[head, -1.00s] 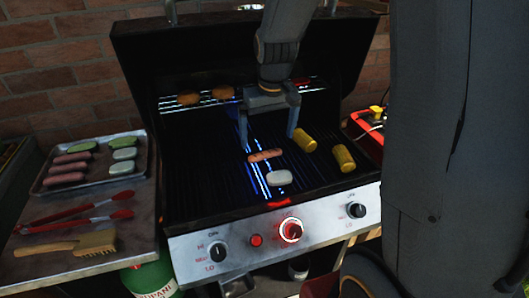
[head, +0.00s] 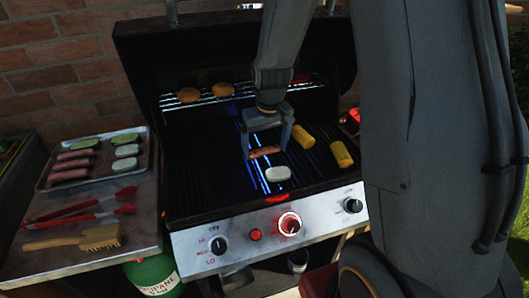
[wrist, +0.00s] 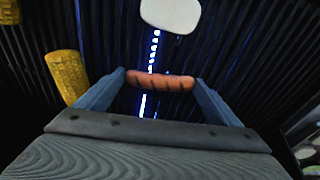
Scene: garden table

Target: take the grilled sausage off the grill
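The grilled sausage (head: 265,151) lies on the dark grate near the middle of the grill (head: 205,190). It is browned with dark stripes. My gripper (head: 267,152) is down over it, with one finger at each end of the sausage. In the wrist view, the sausage (wrist: 160,82) spans between the two blue-grey fingertips (wrist: 160,78). The fingers are spread about the sausage's length apart and look open. Whether they touch its ends is hard to tell.
A white rounded slab (head: 278,174) lies just in front of the sausage. Yellow corn pieces (head: 303,136) (head: 341,154) lie to the right. Brown patties (head: 189,95) sit on the back rack.

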